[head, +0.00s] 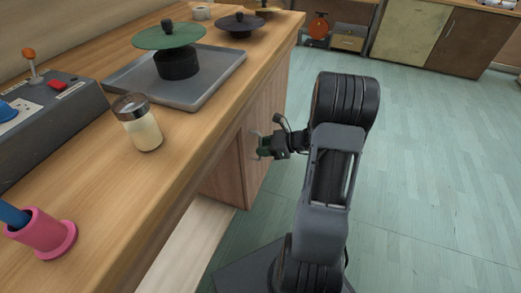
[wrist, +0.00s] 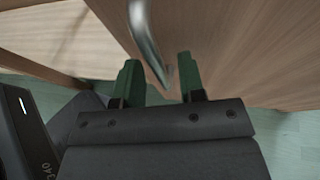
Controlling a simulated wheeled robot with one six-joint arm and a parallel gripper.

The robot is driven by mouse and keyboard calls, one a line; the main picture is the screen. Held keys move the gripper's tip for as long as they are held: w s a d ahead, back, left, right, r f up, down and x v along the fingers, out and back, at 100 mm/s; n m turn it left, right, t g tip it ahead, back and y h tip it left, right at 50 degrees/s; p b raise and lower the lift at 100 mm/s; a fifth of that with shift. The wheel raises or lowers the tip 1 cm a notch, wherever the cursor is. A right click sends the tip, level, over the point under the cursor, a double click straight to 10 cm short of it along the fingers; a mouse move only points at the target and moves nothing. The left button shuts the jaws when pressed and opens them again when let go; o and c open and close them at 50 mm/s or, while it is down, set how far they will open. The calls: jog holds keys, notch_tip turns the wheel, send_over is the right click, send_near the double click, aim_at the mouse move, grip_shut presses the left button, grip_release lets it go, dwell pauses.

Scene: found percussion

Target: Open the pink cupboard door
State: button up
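A wood-toned cupboard door (head: 262,112) with a slight pinkish tint is in the counter front; I see no plainly pink door. It also fills the upper right of the wrist view (wrist: 235,45). Its curved metal handle (wrist: 146,35) passes between the two green fingers of my gripper (wrist: 160,75). The fingers stand apart, one on each side of the handle, with visible gaps. In the head view, my gripper (head: 265,148) is at the door front by the handle, which is partly hidden there. I cannot tell whether the door is ajar.
The counter top carries a glass jar (head: 139,124), a grey tray (head: 213,80) with a green disc on a black base, a pink holder (head: 43,235) and a control box (head: 45,125). A pale board (head: 185,250) lies below the counter. The floor to the right is clear.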

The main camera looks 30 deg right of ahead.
jog(key=shift+w+a+f, duration=0.25)
jog(key=shift+w+a, duration=0.1)
jog(key=shift+a, duration=0.15)
grip_shut()
dwell(0.3)
